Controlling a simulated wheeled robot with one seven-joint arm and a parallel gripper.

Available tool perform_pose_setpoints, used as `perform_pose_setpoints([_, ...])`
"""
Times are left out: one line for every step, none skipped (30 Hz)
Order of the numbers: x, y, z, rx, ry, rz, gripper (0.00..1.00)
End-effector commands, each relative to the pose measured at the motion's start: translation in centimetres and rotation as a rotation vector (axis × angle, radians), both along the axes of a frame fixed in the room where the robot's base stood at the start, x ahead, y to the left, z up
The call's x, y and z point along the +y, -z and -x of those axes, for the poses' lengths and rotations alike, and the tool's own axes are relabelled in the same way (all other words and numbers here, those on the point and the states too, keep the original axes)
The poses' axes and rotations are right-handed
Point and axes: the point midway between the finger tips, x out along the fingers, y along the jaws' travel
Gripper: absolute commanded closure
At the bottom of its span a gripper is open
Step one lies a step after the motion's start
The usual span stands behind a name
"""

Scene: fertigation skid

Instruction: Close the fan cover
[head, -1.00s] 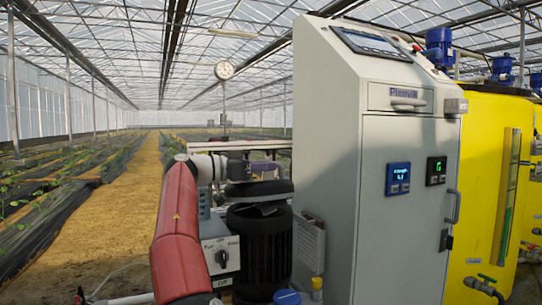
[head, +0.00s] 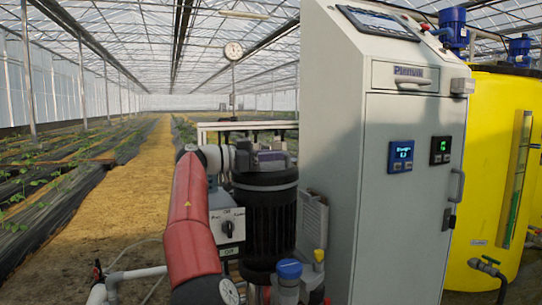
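The black ribbed motor (head: 268,222) stands upright left of the grey cabinet. Its round dark fan cover (head: 265,179) is on top, and I see no clear gap between cover and motor body. My red and grey arm comes up from the bottom and bends right at the wrist. My gripper (head: 272,158) is just above the cover, at its top. Whether it touches the cover, and how its fingers stand, is too small to tell.
The grey cabinet (head: 400,180) rises close to the motor's right. A switch box (head: 228,228) with a knob sits left of the motor. A blue-capped fitting (head: 289,270) and white pipe (head: 135,273) are low in front. The straw path (head: 125,200) at left is clear.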

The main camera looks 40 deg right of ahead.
Motion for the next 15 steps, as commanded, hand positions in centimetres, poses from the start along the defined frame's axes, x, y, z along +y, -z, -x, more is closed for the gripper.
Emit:
perform_pose_setpoints([-0.11,0.69,0.0,0.004,0.009,-0.011,0.79])
perform_pose_setpoints([-0.11,0.66,0.01,0.005,0.008,-0.01,0.75])
perform_pose_setpoints([-0.1,0.61,0.01,0.005,0.008,-0.01,0.7])
perform_pose_setpoints([-0.09,0.56,0.01,0.004,0.007,-0.009,0.66])
perform_pose_setpoints([-0.08,0.52,0.01,0.004,0.007,-0.008,0.64])
perform_pose_setpoints([-0.07,0.47,0.01,0.003,0.007,-0.008,0.64])
perform_pose_setpoints([-0.07,0.44,0.01,0.003,0.006,-0.007,0.64])
perform_pose_setpoints([-0.06,0.41,0.0,0.003,0.006,-0.007,0.64])
perform_pose_setpoints([-0.06,0.38,0.01,0.004,0.005,-0.005,0.64])
perform_pose_setpoints([-0.05,0.36,0.0,0.003,0.005,-0.005,0.64])
perform_pose_setpoints([-0.04,0.33,0.0,0.003,0.005,-0.005,0.64])
perform_pose_setpoints([0.01,0.31,-0.01,0.003,0.004,-0.005,0.64])
perform_pose_setpoints([0.09,0.29,-0.04,0.003,0.004,-0.004,0.64])
perform_pose_setpoints([0.26,0.26,-0.09,0.003,0.004,-0.004,0.64])
perform_pose_setpoints([0.58,0.24,-0.19,0.003,0.003,-0.004,0.64])
